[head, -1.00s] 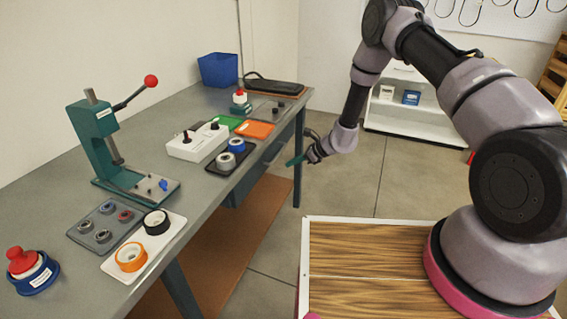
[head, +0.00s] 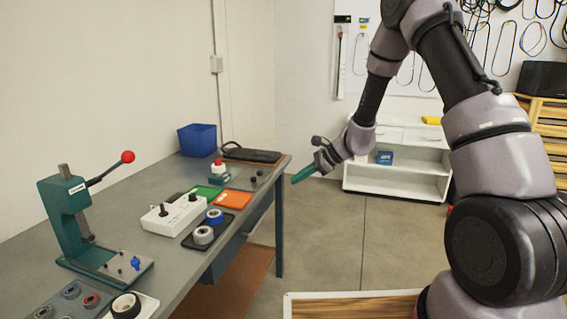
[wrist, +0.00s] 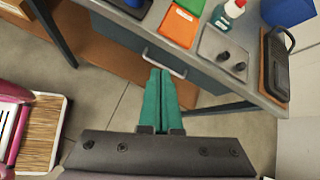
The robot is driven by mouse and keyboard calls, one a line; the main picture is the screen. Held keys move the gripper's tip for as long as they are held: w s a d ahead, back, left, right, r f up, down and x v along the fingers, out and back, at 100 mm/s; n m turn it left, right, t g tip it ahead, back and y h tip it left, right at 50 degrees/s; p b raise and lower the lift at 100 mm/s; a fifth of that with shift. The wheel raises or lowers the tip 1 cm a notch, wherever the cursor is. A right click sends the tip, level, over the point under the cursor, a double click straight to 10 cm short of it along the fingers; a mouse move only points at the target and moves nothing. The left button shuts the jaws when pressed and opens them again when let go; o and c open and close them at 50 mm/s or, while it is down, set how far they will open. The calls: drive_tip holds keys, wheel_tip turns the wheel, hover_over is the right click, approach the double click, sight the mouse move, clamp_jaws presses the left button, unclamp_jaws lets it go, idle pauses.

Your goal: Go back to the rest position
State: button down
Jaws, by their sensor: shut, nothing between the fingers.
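My gripper (head: 303,174) has teal fingers. In the head view it is in the air just right of the workbench's far end, pointing left and slightly down. In the wrist view its two fingers (wrist: 161,100) lie side by side, closed, with nothing between them. Below them are the floor and the bench's front with a drawer handle (wrist: 165,60). My gripper is apart from the bench and everything on it.
A white shelf unit (head: 395,185) stands behind. The floor (head: 335,235) between is clear.

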drive_tip(key=s+d+r+n+h, duration=0.1)
drive_tip(key=s+d+r+n, duration=0.2)
drive_tip(key=r, duration=0.4)
drive_tip(key=s+d+r+n+h, duration=0.1)
drive_tip(key=s+d+r+n, duration=0.1)
drive_tip(key=s+r, duration=0.4)
drive_tip(key=s+d+r+n, duration=0.2)
drive_tip(key=s+d+r, duration=0.1)
drive_tip(key=r, duration=0.6)
drive_tip(key=s+d+r+n+t+h, duration=0.2)
drive_tip(key=s+d+r+h, duration=0.1)
drive_tip(key=s+d, duration=0.3)
drive_tip(key=s+d+r+n+t+h, duration=0.2)
drive_tip(key=s+d+r, duration=0.3)
drive_tip(key=s, duration=0.6)
drive_tip(key=shift+d+r+n+t+h, duration=0.15)
drive_tip(key=shift+d+n+t+h, duration=0.25)
drive_tip(key=shift+n, duration=0.3)
